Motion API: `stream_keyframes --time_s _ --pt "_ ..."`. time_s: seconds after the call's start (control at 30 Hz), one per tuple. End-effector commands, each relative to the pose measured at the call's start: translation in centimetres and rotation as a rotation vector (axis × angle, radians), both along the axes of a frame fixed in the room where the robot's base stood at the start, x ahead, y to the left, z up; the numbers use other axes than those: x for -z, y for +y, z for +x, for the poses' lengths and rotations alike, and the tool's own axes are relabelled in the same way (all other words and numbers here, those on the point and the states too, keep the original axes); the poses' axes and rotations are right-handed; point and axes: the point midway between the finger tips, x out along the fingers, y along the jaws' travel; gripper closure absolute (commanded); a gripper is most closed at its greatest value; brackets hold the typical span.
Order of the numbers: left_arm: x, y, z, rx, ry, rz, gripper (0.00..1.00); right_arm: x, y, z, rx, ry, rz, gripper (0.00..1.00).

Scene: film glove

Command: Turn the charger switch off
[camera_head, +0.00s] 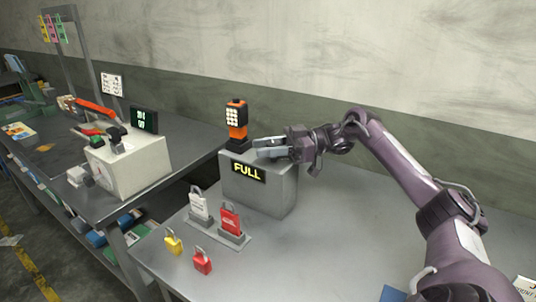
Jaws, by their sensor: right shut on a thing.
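The charger is a grey box (272,191) on the right table, with a lit yellow "FULL" display (248,172) on its front. My right gripper (264,149) reaches in from the right, low over the box's top. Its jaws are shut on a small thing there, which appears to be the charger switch. The jaws hide the switch, so its position cannot be told. My left gripper is out of view.
A white and a red padlock (231,219) stand in front, with loose yellow (173,243) and red (202,261) padlocks nearer. A cream box (134,167) with a red-handled lever stands on the left bench.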

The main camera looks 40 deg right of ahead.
Motion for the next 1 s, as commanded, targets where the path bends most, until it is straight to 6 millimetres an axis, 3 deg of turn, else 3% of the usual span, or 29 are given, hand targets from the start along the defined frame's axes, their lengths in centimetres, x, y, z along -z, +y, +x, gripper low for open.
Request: stream_keyframes --time_s 0.5,0.53,0.7,1.0 --pt "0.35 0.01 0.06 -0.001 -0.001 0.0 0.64 0.42 0.09 -0.13 -0.012 0.012 0.0 0.91" --pt "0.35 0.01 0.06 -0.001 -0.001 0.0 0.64 0.43 0.09 -0.13 -0.012 0.012 0.0 0.67" --pt "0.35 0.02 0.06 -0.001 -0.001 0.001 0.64 0.32 0.01 -0.13 -0.011 0.009 -0.001 0.46" --pt "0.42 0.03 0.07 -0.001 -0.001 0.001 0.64 0.2 -0.24 -0.17 -0.008 0.006 -0.001 0.46"
